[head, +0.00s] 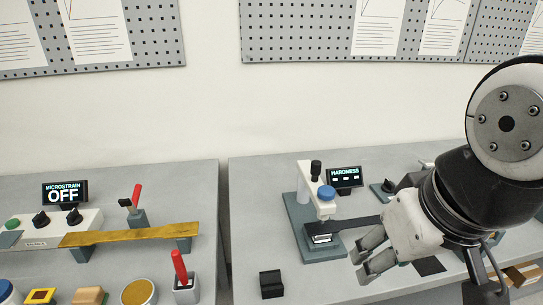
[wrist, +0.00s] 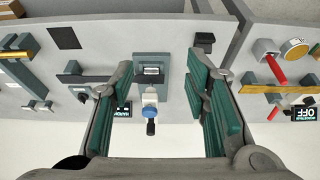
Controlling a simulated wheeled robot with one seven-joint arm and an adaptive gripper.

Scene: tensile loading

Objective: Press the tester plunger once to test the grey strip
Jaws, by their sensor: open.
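The hardness tester (head: 303,205) stands on the right bench with a dark base, a pale column and a blue plunger cap (head: 327,192) on top of its head. In the wrist view the blue cap (wrist: 150,97) shows between my fingers, farther off. A dark grey strip (head: 362,223) lies level at the tester, reaching right from under its head. It also shows left of the tester in the wrist view (wrist: 85,78), partly hidden by a finger. My gripper (head: 362,264) is open and empty, in front and right of the tester, apart from the plunger.
A small display reading HARDNESS (head: 345,177) stands behind the tester. A black block (head: 271,284) sits at front left. The left bench holds a brass bar (head: 130,235), red-handled clamps and a display reading OFF (head: 64,194). A gap separates the benches.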

